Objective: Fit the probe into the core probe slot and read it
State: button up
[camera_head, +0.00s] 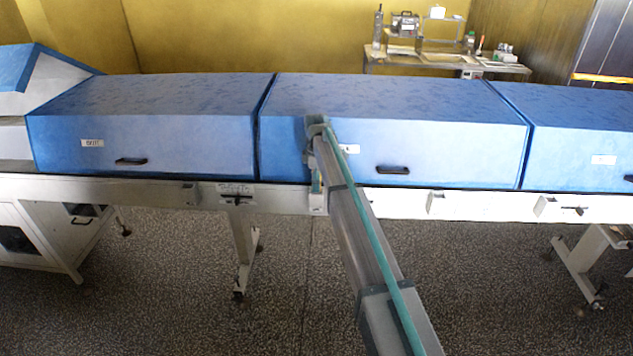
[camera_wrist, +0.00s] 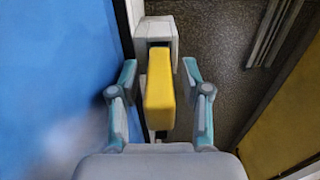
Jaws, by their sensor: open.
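A yellow block-shaped piece (camera_wrist: 159,104), which may be the probe's handle, stands out from a white holder (camera_wrist: 157,28) in the wrist view. My gripper (camera_wrist: 160,75) is open, with one teal finger on each side of the yellow piece and a visible gap on both sides. In the head view my gripper (camera_head: 316,183) hangs in front of the middle blue cover, just above a small white holder (camera_head: 318,207) on the front rail. My arm hides the yellow piece there. I cannot tell which fitting is the core probe slot.
Blue covers (camera_head: 145,140) with black handles line the white conveyor frame (camera_head: 390,203). Other small fittings sit along the rail, one with a label and dark lever (camera_head: 237,195). A bench (camera_head: 445,62) with equipment stands behind. The floor in front is clear.

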jog(key=shift+r, duration=0.1)
notch_tip(320, 180, up, 12)
jog(key=b, duration=0.3)
dwell(0.4)
jog(key=s+d+f+m, duration=0.4)
jog(key=s+d+f, duration=0.3)
jog(key=s+f, duration=0.3)
jog(key=s+d+f+m, duration=0.5)
jog(key=s+d+f, duration=0.2)
jog(key=f, duration=0.4)
jog(key=s+d+f+m, duration=0.4)
jog(key=s+d+f, duration=0.3)
jog(key=s+f, duration=0.3)
jog(key=s+d+f+m, duration=0.2)
jog(key=s+f+m, duration=0.1)
jog(key=s, duration=0.3)
jog(key=s+d+f+m, duration=0.2)
jog(key=s+d+f, duration=0.1)
jog(key=s, duration=0.4)
jog(key=s+f+g, duration=0.2)
jog(key=s+f, duration=0.4)
jog(key=s, duration=0.3)
jog(key=s+f+g+b, duration=0.1)
jog(key=s+f+g, duration=0.1)
jog(key=s+f, duration=0.5)
jog(key=s+f+g, duration=0.2)
jog(key=s+f, duration=0.4)
jog(key=s, duration=0.6)
jog(key=shift+s+f+g, duration=0.3)
jog(key=shift+f+g, duration=0.1)
